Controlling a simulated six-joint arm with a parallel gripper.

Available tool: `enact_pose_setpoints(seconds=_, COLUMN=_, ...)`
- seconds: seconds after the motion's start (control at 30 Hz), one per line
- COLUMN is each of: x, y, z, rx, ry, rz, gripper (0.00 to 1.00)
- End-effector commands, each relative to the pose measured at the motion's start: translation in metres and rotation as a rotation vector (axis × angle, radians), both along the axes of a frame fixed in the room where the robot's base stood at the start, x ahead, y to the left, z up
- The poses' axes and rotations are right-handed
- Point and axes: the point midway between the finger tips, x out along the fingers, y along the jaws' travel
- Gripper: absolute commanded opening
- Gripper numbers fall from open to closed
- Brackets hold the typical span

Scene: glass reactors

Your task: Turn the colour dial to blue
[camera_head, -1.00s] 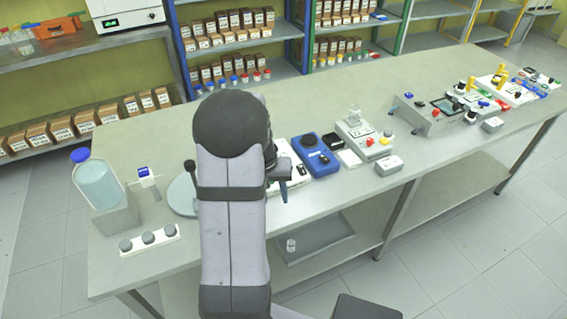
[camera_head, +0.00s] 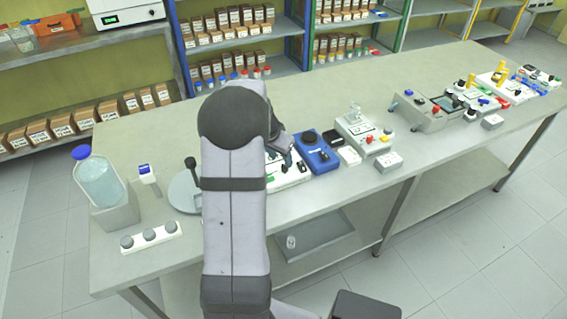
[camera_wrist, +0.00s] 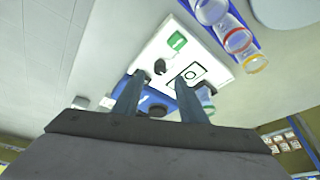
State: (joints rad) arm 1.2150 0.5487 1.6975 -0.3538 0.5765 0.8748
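A white panel (camera_wrist: 165,40) carries a small black knob (camera_wrist: 160,66), a green square and a black-outlined square. I cannot tell whether this knob is the colour dial, and I can read no colour setting. In the head view the panel (camera_head: 296,178) lies just right of my arm, partly hidden by it. My gripper (camera_wrist: 159,79) is open over the panel. Its two fingers are apart, with the knob showing between and beyond their tips; contact is not visible. In the head view my gripper (camera_head: 287,158) is small and dark above the panel.
A blue device (camera_head: 316,152) stands right of the panel, with a white device (camera_head: 357,132) beyond it. Clear vessels with blue, red and yellow rims (camera_wrist: 237,41) are near the panel. A blue-capped bottle (camera_head: 97,180) stands left.

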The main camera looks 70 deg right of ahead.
Motion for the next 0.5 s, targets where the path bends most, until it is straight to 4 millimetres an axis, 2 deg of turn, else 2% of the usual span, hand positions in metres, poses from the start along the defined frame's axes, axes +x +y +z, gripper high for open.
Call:
enact_pose_setpoints(seconds=0.3, x=-0.003, y=-0.014, z=-0.035, rx=0.003, ry=0.0, rz=-0.001, gripper=0.38)
enact_pose_setpoints(seconds=0.5, x=-0.003, y=-0.02, z=-0.048, rx=0.001, ry=0.0, rz=0.001, gripper=0.38)
